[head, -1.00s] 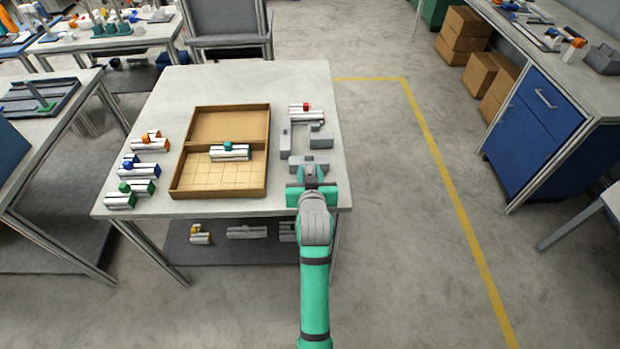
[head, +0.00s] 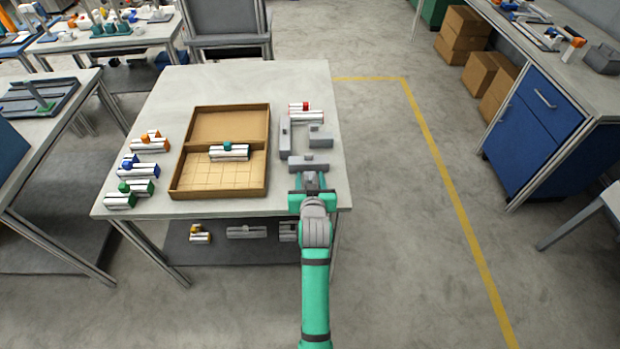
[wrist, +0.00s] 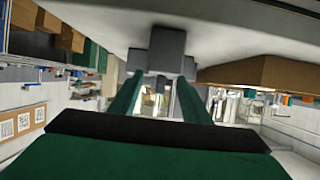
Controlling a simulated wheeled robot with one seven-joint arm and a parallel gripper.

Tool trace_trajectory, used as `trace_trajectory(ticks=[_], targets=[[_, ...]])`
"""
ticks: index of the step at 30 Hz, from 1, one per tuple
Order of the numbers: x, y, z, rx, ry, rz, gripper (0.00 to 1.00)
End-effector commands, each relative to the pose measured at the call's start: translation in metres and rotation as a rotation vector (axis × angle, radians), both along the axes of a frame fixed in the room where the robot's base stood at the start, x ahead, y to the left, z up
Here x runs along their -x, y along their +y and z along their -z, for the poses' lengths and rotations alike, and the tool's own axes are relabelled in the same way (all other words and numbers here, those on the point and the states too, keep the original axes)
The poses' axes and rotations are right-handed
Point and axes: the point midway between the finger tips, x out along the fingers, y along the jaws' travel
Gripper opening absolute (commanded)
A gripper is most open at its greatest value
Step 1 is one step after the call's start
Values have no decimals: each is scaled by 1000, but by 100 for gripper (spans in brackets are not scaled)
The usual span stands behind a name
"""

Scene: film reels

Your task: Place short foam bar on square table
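My gripper (head: 311,188) is over the near right edge of the square table (head: 230,85). In the head view, a small grey piece (head: 311,180), apparently the short foam bar, sits at its fingertips. In the wrist view, my two green fingers converge on a grey block (wrist: 168,45), with grey also to either side of it. It looks pinched between the tips, close to the pale tabletop; whether it touches the table is hard to tell. On the table just beyond are a horizontal grey foam bar (head: 308,163), an upright-running grey bar (head: 285,138) and a short grey block (head: 320,139).
A tan divided box (head: 265,185) stands left of my gripper, with a teal-topped white piece (head: 230,153) in it. A red-topped piece (head: 300,112) lies behind the grey foam. Several coloured-top pieces line the table's left side.

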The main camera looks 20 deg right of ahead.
Motion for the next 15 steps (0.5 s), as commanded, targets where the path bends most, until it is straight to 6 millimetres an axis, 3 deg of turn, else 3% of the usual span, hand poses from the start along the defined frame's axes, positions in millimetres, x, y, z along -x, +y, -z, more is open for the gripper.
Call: trace_trajectory(ticks=[11, 15], targets=[[0, 0, -4, 0, -1, 0, 49], [13, 4, -8, 0, -1, 0, 49]])
